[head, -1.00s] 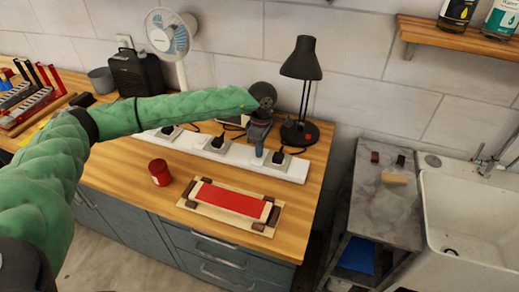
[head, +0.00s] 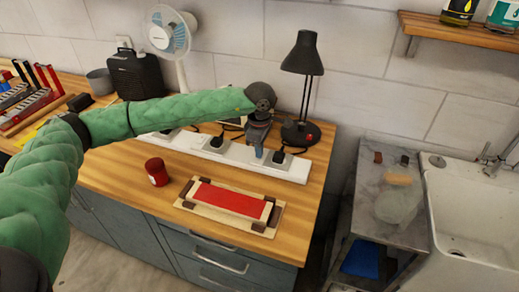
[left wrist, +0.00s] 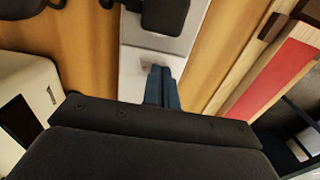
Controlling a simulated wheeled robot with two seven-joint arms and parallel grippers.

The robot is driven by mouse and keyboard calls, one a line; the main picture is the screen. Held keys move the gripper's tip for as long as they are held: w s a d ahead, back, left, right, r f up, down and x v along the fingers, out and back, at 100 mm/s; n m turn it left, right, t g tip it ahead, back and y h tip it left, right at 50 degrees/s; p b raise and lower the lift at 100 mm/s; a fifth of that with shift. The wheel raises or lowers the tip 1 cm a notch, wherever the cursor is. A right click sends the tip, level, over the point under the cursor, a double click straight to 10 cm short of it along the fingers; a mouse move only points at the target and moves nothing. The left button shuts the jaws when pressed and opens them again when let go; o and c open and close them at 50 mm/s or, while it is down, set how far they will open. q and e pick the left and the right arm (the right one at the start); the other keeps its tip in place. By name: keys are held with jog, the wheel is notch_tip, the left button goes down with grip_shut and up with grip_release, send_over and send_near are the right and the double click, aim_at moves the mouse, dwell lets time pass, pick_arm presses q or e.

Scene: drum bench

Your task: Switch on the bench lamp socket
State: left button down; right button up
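A long white power strip (head: 240,153) runs along the bench, with several black plugs in it. The black bench lamp (head: 303,55) stands behind its right end, with a small red spot on its base. My left gripper (head: 259,152) points down at the strip, between two plugs. In the left wrist view its blue-grey fingers (left wrist: 164,88) are together with nothing between them, over the white strip (left wrist: 140,60). A black plug (left wrist: 165,15) sits just beyond them. Whether the fingertips touch the strip is unclear, and they hide the surface under them. My right gripper is not in view.
A red jar (head: 155,172) and a wooden frame with a red pad (head: 230,198) lie in front of the strip. A fan (head: 170,35) and a black box (head: 137,73) stand behind at left. A sink (head: 475,220) is at right.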

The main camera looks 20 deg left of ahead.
pick_arm(q)
jog(key=shift+f, duration=0.55)
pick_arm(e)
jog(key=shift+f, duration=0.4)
pick_arm(q)
jog(key=shift+w+r+b, duration=0.2)
jog(key=shift+w+b, duration=0.05)
jog(key=shift+b, duration=0.25)
jog(key=shift+w, duration=0.4)
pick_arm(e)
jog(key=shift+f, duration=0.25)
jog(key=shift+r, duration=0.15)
